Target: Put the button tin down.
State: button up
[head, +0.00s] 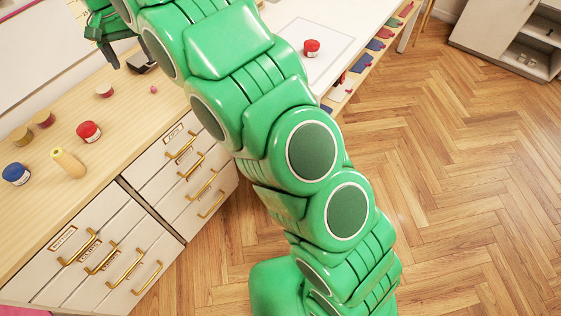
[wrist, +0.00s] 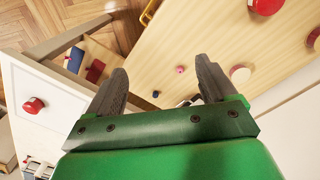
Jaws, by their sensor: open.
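My gripper (head: 103,45) is at the top left of the head view, above the wooden counter (head: 130,115). In the wrist view its two dark fingers (wrist: 162,65) are spread apart with nothing held between them. A round red tin (head: 311,47) stands on a pale sheet on the white table; it also shows at the left of the wrist view (wrist: 33,105), outside the fingers. Another round red tin (head: 88,131) stands on the wooden counter. No label shows which is the button tin.
Drawers with brass handles (head: 103,256) face the open floor (head: 470,170).

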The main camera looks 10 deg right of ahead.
jog(key=s+d+r, duration=0.2)
jog(key=s+d, duration=0.3)
jog(key=d, duration=0.4)
jog(key=s+d+r, duration=0.2)
jog(key=s+d, duration=0.2)
jog(key=d, duration=0.5)
jog(key=s+d+r, duration=0.3)
jog(key=s+d, duration=0.2)
jog(key=d, duration=0.3)
jog(key=s+d+f, duration=0.2)
jog(key=s+d, duration=0.2)
jog(key=s, duration=0.5)
jog(key=s+d+f+g, duration=0.1)
jog(key=s+d+f, duration=0.1)
jog(key=s+d, duration=0.3)
jog(key=s+d+f, duration=0.2)
jog(key=s+d, duration=0.3)
jog(key=s, duration=0.8)
jog(key=shift+s+g+y, duration=0.15)
jog(key=shift+g+y, duration=0.15)
jog(key=shift+o, duration=0.4)
jog(key=shift+s+d+f, duration=0.15)
jog(key=shift+s+f, duration=0.1)
jog(key=shift+s, duration=0.2)
